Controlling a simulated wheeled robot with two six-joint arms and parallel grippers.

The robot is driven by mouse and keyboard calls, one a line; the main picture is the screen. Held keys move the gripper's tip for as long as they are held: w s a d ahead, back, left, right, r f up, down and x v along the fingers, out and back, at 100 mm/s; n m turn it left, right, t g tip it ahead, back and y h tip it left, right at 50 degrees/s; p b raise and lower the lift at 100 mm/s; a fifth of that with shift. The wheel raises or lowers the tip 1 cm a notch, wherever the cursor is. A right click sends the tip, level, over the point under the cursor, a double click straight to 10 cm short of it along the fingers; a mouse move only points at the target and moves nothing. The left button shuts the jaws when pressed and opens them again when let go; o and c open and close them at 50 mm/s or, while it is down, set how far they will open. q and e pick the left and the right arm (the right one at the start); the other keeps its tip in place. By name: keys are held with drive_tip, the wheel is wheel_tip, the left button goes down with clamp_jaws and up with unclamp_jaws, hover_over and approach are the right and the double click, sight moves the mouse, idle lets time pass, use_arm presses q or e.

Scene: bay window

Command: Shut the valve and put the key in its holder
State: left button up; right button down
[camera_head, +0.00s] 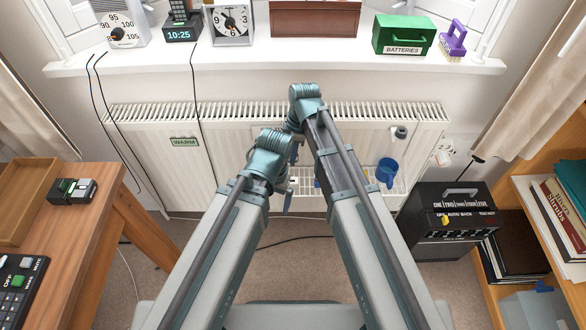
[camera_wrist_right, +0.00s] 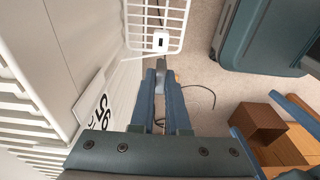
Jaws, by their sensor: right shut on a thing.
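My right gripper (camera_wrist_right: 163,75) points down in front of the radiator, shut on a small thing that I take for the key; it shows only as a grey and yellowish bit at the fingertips. In the head view the right gripper (camera_head: 288,202) is a small bluish tip, mostly behind the arms, at the left end of the white wire basket. A white tag with a dark slot (camera_wrist_right: 160,42) hangs at the basket's edge; I cannot tell if it is the holder. My left gripper is hidden.
The white radiator (camera_head: 140,155) runs beneath the sill. A black box (camera_head: 450,225) stands at right. A wooden desk (camera_head: 85,240) is at left.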

use_arm(q)
drive_tip(key=shift+f, duration=0.6)
use_arm(e)
drive_tip(key=shift+f, duration=0.6)
use_arm(q)
drive_tip(key=shift+f, duration=0.15)
use_arm(e)
drive_tip(key=shift+f, duration=0.15)
use_arm(q)
wheel_tip(320, 180, down, 6)
drive_tip(key=b, duration=0.6)
drive_tip(key=shift+r, duration=0.25)
use_arm(e)
wheel_tip(320, 180, down, 6)
drive_tip(key=shift+r, duration=0.25)
use_arm(q)
drive_tip(key=shift+f+b, duration=1.65)
drive_tip(key=shift+f, duration=0.05)
use_arm(e)
drive_tip(key=shift+f, duration=1.7)
drive_tip(key=c, duration=0.8)
unclamp_jaws()
drive_tip(key=shift+r, duration=0.1)
